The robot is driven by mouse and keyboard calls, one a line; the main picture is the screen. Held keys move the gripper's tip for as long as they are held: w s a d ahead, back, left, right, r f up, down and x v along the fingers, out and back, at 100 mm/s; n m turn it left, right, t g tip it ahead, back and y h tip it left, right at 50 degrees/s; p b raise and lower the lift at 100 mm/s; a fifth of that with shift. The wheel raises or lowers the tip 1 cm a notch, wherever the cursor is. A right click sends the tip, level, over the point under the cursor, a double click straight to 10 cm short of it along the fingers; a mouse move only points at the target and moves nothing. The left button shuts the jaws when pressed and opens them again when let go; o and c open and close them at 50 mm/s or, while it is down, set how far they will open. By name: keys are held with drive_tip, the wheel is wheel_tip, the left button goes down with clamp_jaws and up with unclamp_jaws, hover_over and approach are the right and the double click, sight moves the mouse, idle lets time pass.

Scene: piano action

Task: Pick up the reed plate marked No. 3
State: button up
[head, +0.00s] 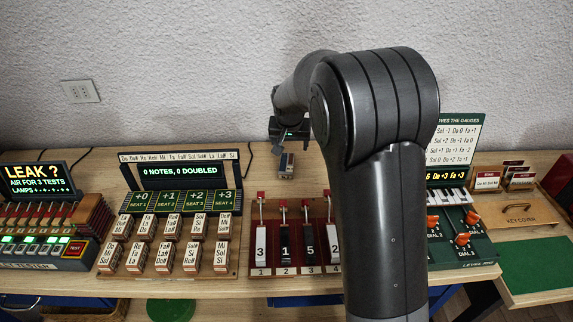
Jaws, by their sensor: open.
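A white upright piece marked 3 (261,246) stands at the left end of a dark red rack (290,271), above the slot label 1. It looks like the No. 3 plate. To its right stand a black piece marked 1 (285,244), a black piece marked 5 (309,243) and a white piece marked 2 (334,245). Thin rods with red tops rise behind them. My gripper (287,172) hangs behind and above the rack, apart from the pieces. It is small in view, open, and I see nothing held in it. My arm hides the area right of the rack.
Left of the rack is a board of note-labelled blocks (164,258) under a lit display (180,176). A leak tester (40,250) stands far left. A green dial panel (470,247) and wooden key cover (520,219) are at right. Bare bench lies behind the rack.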

hover_over(287, 163)
drive_tip(key=s, duration=0.2)
drive_tip(key=f, duration=0.7)
drive_tip(key=shift+s+a+f, duration=0.15)
drive_tip(key=shift+a+f, duration=0.1)
drive_tip(key=shift+x, duration=2.8)
drive_tip(key=shift+c, duration=0.3)
drive_tip(key=c, duration=1.1)
